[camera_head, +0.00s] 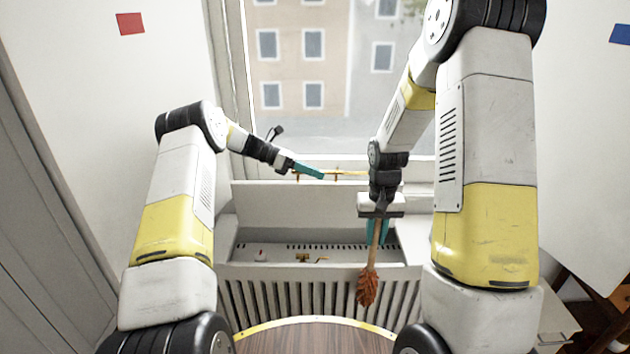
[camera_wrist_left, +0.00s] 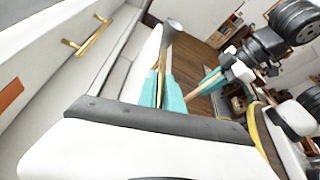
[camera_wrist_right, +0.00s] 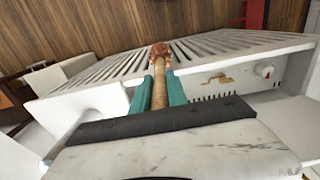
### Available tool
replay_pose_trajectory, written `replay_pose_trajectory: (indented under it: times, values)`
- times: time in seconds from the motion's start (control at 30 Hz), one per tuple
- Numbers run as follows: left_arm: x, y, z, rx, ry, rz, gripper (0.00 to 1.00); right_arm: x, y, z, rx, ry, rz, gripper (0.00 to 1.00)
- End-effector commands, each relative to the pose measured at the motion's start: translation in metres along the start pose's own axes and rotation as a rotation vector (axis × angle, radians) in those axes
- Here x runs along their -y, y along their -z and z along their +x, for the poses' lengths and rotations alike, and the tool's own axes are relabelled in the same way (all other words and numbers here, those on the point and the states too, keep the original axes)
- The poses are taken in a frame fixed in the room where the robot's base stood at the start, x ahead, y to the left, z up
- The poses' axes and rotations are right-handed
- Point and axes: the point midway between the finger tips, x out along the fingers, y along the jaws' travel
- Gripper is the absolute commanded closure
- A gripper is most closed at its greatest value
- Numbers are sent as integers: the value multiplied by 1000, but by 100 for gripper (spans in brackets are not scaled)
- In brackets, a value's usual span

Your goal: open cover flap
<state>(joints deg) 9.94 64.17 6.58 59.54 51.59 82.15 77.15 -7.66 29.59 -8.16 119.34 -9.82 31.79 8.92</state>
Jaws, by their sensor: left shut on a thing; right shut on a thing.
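A white slatted cover (camera_head: 310,300) stands below the window with its top open. A white panel, which looks like the flap (camera_head: 300,196), stands at the back of the opening. A brass handle (camera_wrist_left: 87,36) is on the white surface at left in the left wrist view. My left gripper (camera_head: 320,176) is by the panel's top edge, shut on a slim grey-ended thing (camera_wrist_left: 171,30); its full shape is unclear. My right gripper (camera_head: 377,232) is shut on the wooden handle of a brush (camera_head: 368,287), its reddish-brown bristles hanging down before the slats.
Inside the opening are a brass valve (camera_head: 308,258) and a white knob (camera_wrist_right: 264,71) with red. The window (camera_head: 310,70) is behind. Wooden furniture (camera_head: 600,310) stands at right.

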Motion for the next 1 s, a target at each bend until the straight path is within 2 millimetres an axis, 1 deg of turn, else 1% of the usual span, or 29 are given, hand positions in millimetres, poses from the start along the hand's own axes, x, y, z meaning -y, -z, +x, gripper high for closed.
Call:
replay_pose_trajectory:
  times: [0.2,0.67,0.7,0.77,0.8,1.0]
  values:
    - [-8,-1,-1,-2,-2,-1,100,0,0,0,0,0,0,100]
    - [-9,-1,-1,-3,-1,-3,100,0,0,0,0,0,0,100]
    - [-9,-1,-1,-3,-1,-3,83,0,0,0,0,0,0,100]
    - [-9,-1,-1,-3,-1,-3,72,0,0,0,0,0,0,100]
    - [-9,-1,-1,-2,-1,-3,68,0,0,0,0,0,0,100]
    - [-9,-2,-1,-1,-1,-1,68,0,0,0,0,0,0,100]
